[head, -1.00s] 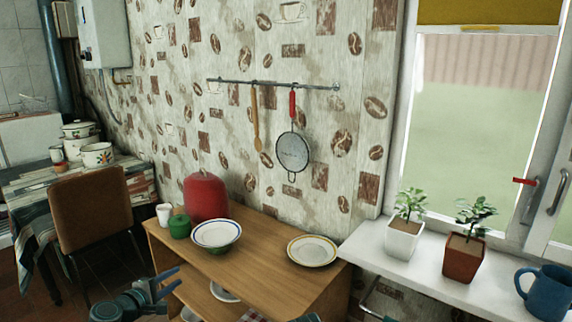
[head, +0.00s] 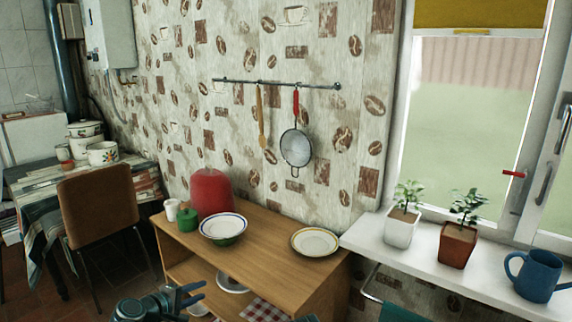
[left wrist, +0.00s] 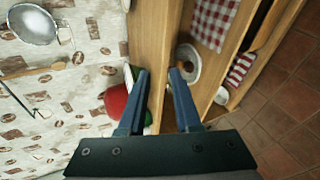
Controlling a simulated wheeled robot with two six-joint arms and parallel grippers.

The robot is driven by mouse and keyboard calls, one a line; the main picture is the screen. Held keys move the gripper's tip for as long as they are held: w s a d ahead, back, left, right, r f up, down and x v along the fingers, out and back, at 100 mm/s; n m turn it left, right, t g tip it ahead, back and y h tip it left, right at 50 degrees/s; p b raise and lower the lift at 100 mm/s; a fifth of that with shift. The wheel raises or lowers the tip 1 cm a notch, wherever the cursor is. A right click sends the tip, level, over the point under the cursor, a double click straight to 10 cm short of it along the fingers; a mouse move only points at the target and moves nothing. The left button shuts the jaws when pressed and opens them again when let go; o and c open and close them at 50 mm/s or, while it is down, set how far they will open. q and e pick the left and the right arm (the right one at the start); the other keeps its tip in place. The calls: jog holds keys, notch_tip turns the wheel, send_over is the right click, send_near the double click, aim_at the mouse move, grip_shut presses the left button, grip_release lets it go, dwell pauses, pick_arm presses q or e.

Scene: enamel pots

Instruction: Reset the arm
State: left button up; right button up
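My left gripper (head: 194,296) is in the lower left of the head view, in front of the wooden shelf unit (head: 275,250). Its two blue fingers are apart with nothing between them. In the left wrist view the left gripper (left wrist: 160,75) is also open and empty, with the edge of the wooden unit behind the gap. My right gripper does not show; only a small dark edge, probably of my right arm, is at the bottom of the head view.
On the unit stand a red canister (head: 211,194), green pot (head: 187,219), white cup (head: 171,210), stacked bowls (head: 223,227) and a plate (head: 315,242). A brown chair (head: 98,208) stands left.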

pick_arm(q)
jog(key=s+d+f+m+g, duration=0.4)
jog(key=d, duration=0.3)
jog(key=s+d+f+m+g, duration=0.3)
jog(key=s+d+f+m, duration=0.15)
jog(key=d, duration=0.35)
jog(key=s+d+f+m+g+y, duration=0.2)
jog(key=s+m+y, duration=0.15)
jog(key=s, duration=0.25)
jog(key=s+d+f+m+g+y, duration=0.2)
jog(key=s+m+g+y, duration=0.1)
jog(key=s+m, duration=0.2)
notch_tip(320, 180, up, 15)
jog(key=p, duration=1.5)
jog(key=shift+s+a+r+y, duration=0.15)
jog(key=shift+s+a+y, duration=0.1)
jog(key=shift+s+y, duration=0.15)
